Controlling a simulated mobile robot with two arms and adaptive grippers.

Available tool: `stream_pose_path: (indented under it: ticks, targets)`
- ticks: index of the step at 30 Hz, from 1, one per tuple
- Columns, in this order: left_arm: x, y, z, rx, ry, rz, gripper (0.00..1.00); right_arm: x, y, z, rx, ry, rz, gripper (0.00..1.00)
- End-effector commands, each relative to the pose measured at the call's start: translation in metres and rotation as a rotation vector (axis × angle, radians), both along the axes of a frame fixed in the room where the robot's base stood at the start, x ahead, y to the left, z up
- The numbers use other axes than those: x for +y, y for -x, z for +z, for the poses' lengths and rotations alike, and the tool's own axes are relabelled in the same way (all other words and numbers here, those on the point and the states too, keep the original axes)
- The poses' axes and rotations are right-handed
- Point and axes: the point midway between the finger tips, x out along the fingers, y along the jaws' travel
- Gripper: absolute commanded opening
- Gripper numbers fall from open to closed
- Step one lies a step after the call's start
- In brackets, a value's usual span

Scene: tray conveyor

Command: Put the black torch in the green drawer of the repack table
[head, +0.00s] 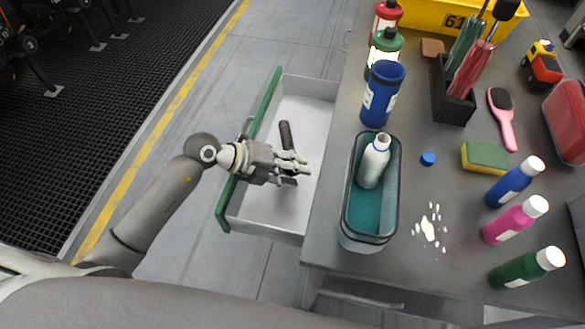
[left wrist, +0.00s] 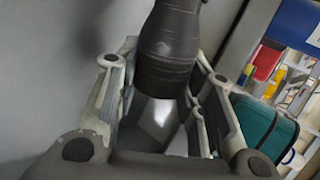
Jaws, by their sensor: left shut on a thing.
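The black torch (head: 286,135) is in my left gripper (head: 296,169), over the open drawer. The drawer with the green front (head: 264,101) is pulled out from the left side of the repack table (head: 328,229), and its bare pale inside (head: 306,110) shows around the gripper. In the left wrist view the torch (left wrist: 168,45) stands between the fingers (left wrist: 160,95), which are shut on it. I cannot tell whether the torch touches the drawer floor. My right gripper is not in view.
A teal bin (head: 362,227) with a white bottle (head: 374,163) stands at the table edge beside the drawer. A blue jar (head: 381,97) stands behind it. White bits (head: 429,226) lie on the tabletop.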

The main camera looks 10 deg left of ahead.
Motion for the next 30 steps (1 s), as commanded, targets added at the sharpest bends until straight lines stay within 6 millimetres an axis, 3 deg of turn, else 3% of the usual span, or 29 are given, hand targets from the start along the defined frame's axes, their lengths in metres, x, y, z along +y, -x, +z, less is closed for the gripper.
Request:
stream_pose_path:
  ticks: [17, 18, 21, 23, 30]
  targets:
    - [0.0, 0.0, -0.011, -0.002, 0.0, 0.0, 0.06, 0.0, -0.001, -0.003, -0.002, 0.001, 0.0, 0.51]
    - [0.0, 0.0, -0.012, 0.0, 0.0, 0.0, 0.37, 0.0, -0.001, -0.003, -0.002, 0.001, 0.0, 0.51]
    - [0.0, 0.0, -0.012, 0.0, 0.0, 0.0, 0.5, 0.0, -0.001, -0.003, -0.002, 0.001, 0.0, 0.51]
    - [0.0, 0.0, -0.011, 0.0, 0.0, 0.0, 0.58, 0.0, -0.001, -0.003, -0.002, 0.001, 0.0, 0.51]
    - [0.0, 0.0, -0.011, 0.0, 0.0, 0.0, 0.58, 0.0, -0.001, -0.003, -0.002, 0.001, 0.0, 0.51]
